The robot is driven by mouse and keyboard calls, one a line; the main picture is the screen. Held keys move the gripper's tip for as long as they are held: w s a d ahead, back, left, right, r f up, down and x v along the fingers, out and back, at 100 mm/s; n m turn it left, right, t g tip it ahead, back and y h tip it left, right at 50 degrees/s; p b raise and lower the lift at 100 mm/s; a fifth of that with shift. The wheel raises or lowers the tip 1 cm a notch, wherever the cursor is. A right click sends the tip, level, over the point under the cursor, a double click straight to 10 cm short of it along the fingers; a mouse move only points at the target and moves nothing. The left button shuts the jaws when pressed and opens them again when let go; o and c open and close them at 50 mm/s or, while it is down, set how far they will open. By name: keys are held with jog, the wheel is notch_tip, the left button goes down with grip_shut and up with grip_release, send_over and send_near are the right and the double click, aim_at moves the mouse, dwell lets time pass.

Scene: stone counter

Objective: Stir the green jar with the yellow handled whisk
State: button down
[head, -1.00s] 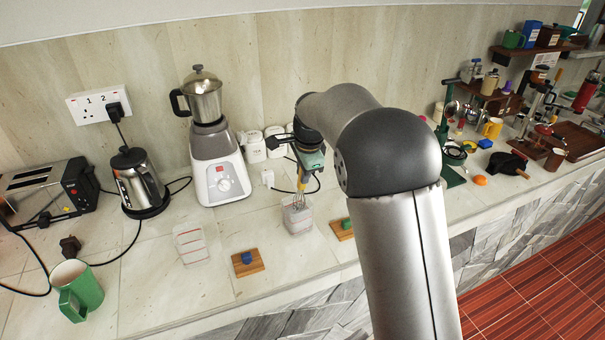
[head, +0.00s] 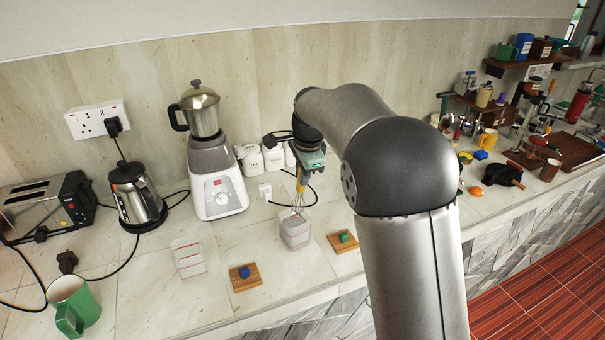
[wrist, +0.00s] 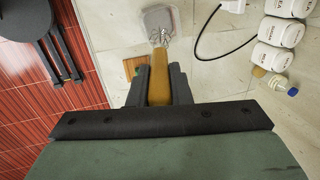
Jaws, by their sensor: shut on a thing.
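My gripper (head: 303,178) is shut on the yellow handle of the whisk (head: 300,186), which also shows in the wrist view (wrist: 159,88). The whisk points down, its wire end at the far rim of a clear jar (head: 295,232). In the wrist view the wires overlap the near edge of this jar (wrist: 158,18); I cannot tell whether they are inside it. A wooden lid with a green knob (head: 344,237) lies right of this jar. A second clear jar (head: 188,260) stands to the left, with a blue-knobbed wooden lid (head: 244,275) between the jars.
A blender (head: 215,180), kettle (head: 137,195) and toaster (head: 48,205) stand at the left and back. White canisters (head: 250,160) stand behind the whisk. A green mug (head: 74,305) sits front left. Cables run across the counter. The counter's front edge lies just before the lids.

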jog(key=shift+r, duration=0.1)
jog(key=shift+r, duration=2.45)
